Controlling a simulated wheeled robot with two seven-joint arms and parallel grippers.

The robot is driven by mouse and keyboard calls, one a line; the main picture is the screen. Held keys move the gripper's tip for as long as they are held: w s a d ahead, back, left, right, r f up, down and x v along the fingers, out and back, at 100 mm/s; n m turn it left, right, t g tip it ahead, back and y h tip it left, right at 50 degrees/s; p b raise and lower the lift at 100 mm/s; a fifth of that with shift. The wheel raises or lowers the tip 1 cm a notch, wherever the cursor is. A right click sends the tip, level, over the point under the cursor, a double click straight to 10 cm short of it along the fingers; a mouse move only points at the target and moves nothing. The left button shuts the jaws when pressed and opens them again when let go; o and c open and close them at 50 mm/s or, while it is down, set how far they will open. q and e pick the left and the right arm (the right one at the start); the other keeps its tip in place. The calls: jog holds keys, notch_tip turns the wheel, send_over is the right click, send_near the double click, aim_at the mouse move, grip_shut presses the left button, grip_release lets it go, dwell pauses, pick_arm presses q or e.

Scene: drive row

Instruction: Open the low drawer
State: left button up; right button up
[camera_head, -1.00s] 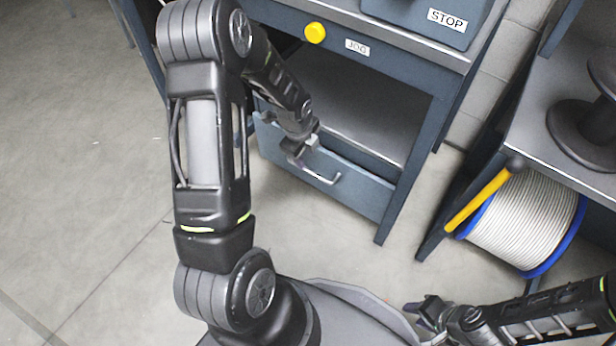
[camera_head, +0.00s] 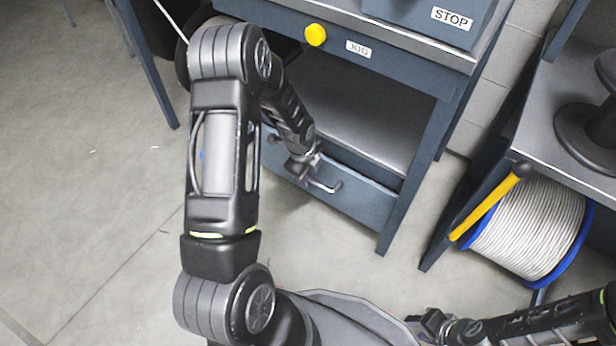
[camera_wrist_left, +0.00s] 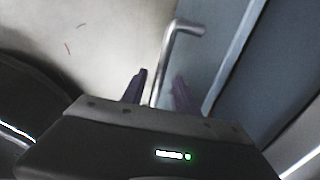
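The low drawer (camera_head: 358,203) is a blue-grey front under the bench's lower shelf, and it looks shut. Its metal bar handle (camera_head: 326,187) sticks out from the front. My left gripper (camera_head: 303,170) is at the handle's left part, in front of the drawer. In the left wrist view, the handle (camera_wrist_left: 182,27) runs down between the two fingers of my left gripper (camera_wrist_left: 160,92). The fingers are apart, with gaps visible beside the bar. My right gripper (camera_head: 428,325) is low in the head view, away from the drawer, and its fingers are too small to read.
The bench has a yellow knob (camera_head: 315,34), a JOG label (camera_head: 358,48) and a STOP box (camera_head: 440,20) above. At right stand a cable reel (camera_head: 530,220), a yellow-handled tool (camera_head: 487,205) and a shelf with a dark spool (camera_head: 590,125). Floor at left is clear.

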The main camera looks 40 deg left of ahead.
pick_arm(q)
jog(key=shift+f, duration=0.15)
jog(key=shift+c, duration=0.3)
grip_shut()
dwell(1.1)
